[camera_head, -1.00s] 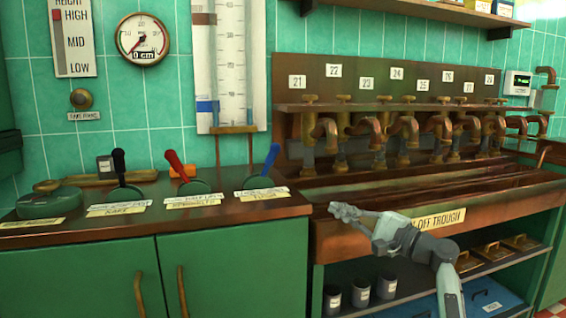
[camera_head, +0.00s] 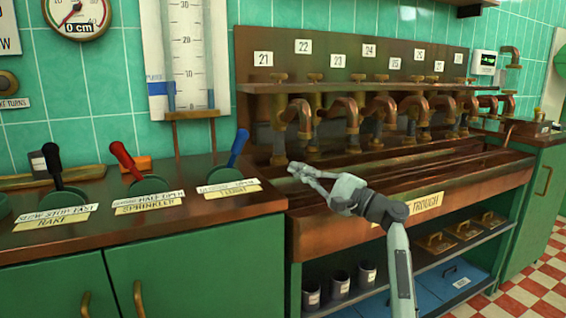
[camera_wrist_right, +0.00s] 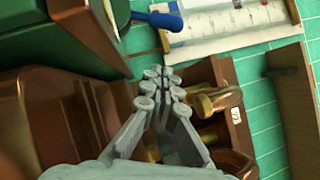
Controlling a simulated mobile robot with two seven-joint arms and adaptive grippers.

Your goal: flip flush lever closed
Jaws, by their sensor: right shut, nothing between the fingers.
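The blue-handled lever (camera_head: 238,147) stands on the counter behind a label whose lower line I read only doubtfully as flush. Its handle leans up and to the right. It also shows in the right wrist view (camera_wrist_right: 166,20), near the top. My right gripper (camera_head: 295,172) is shut and empty, over the trough's front, to the right of the blue lever and apart from it. Its fingertips show together in the right wrist view (camera_wrist_right: 158,82). The left gripper is not in view.
A red lever (camera_head: 125,158) and a black lever (camera_head: 54,166) stand left of the blue one. A row of copper taps (camera_head: 345,112) lines the trough behind my right gripper. A tall white gauge (camera_head: 184,60) hangs behind the blue lever. Dark cups (camera_head: 340,284) sit on the shelf below.

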